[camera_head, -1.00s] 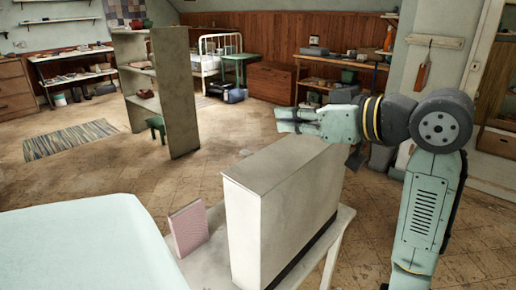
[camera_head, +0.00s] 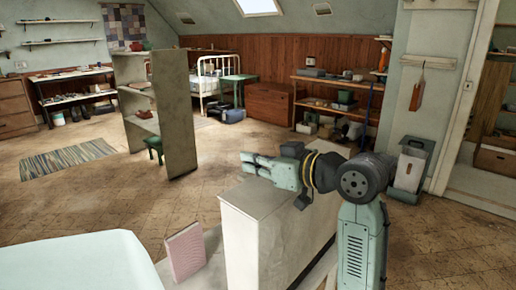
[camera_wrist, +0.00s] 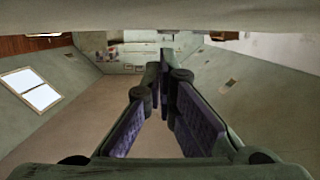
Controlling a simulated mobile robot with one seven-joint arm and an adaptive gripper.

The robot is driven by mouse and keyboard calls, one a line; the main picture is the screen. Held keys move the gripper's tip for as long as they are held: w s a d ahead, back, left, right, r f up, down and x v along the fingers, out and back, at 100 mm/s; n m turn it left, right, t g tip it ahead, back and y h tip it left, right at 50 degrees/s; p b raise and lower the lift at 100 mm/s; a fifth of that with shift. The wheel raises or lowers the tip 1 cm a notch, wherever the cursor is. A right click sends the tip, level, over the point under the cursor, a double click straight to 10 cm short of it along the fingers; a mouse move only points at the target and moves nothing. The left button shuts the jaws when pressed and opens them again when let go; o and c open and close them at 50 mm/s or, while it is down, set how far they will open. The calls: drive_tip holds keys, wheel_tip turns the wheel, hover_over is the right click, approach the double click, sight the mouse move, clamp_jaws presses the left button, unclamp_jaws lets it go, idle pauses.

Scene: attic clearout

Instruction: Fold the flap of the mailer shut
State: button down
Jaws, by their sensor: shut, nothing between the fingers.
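I cannot make out a mailer with a flap in either view. A flat pink item (camera_head: 186,250), like a book or packet, stands upright on the pale table to the left of a large pale box (camera_head: 246,240). I cannot tell whether it is the mailer. My gripper (camera_head: 247,160) is above the top of the pale box in the head view, pointing left. In the wrist view my two fingers (camera_wrist: 165,65) come together at their tips with nothing between them.
A pale-covered surface (camera_head: 80,265) fills the lower left. A tall shelf unit (camera_head: 175,125) stands beyond, with a green stool (camera_head: 154,146) by it. A grey bin (camera_head: 410,165) stands at the right. The floor between is mostly clear, with a striped rug (camera_head: 68,158).

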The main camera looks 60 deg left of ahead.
drive_tip(key=shift+f, duration=0.3)
